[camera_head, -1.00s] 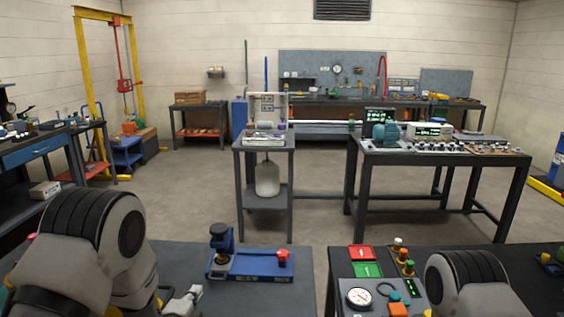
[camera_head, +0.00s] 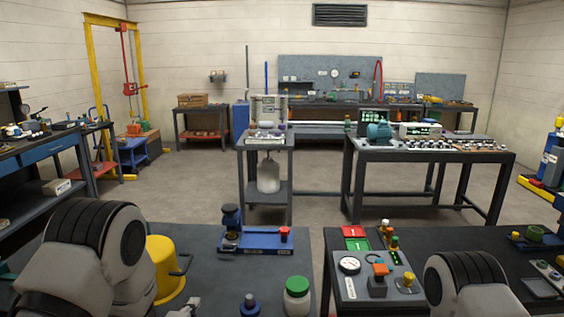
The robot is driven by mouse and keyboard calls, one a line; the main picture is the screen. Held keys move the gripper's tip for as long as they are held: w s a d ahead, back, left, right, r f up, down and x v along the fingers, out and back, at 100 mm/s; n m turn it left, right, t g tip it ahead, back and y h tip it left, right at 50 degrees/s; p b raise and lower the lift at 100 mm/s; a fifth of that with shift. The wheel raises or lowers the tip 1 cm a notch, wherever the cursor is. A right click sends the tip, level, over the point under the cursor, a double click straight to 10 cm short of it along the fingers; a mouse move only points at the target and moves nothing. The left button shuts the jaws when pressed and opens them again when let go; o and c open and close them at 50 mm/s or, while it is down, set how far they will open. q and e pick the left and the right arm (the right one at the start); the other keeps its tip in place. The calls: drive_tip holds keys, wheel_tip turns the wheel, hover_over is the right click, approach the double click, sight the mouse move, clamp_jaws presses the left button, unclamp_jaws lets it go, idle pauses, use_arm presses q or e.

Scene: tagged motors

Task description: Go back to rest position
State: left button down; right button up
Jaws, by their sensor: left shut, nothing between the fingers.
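My left gripper (camera_head: 187,307) shows only in part at the bottom edge, low over the left dark bench (camera_head: 205,265). It is shut and empty. My left arm's large grey and black joint fills the lower left corner and hides part of the bench. My right arm's joint shows at the lower right, over the right bench (camera_head: 490,245). My right gripper is out of view.
A yellow container (camera_head: 167,270) stands beside my left arm. A green-lidded jar (camera_head: 297,296), a blue knobbed piece (camera_head: 249,304) and a blue fixture (camera_head: 255,241) stand on the left bench. A control panel (camera_head: 352,288) lies near my right arm. Floor shows between the benches.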

use_arm(q)
drive_tip(key=s+a+f+n+g+b, duration=0.1)
drive_tip(key=s+f+n+g+b, duration=0.15)
drive_tip(key=s+f, duration=0.7)
drive_tip(key=s+a+f+n+g+b, duration=0.2)
drive_tip(key=s+f+g, duration=0.3)
drive_tip(key=f, duration=0.7)
drive_tip(key=s+f+n+g, duration=0.2)
drive_tip(key=s+n+g, duration=0.2)
drive_tip(key=s+n, duration=0.3)
drive_tip(key=s+f+n+g+b, duration=0.1)
drive_tip(key=s+f+n+g, duration=0.2)
drive_tip(key=s+n, duration=0.4)
drive_tip(key=s, duration=0.9)
drive_tip(key=shift+a+f+n+g+y, duration=0.2)
drive_tip(key=shift+f+n+g+y, duration=0.05)
drive_tip(key=shift+n+g+y, duration=0.1)
use_arm(e)
wheel_tip(320, 180, down, 7)
drive_tip(key=shift+w+r, duration=0.2)
drive_tip(key=shift+w, duration=0.25)
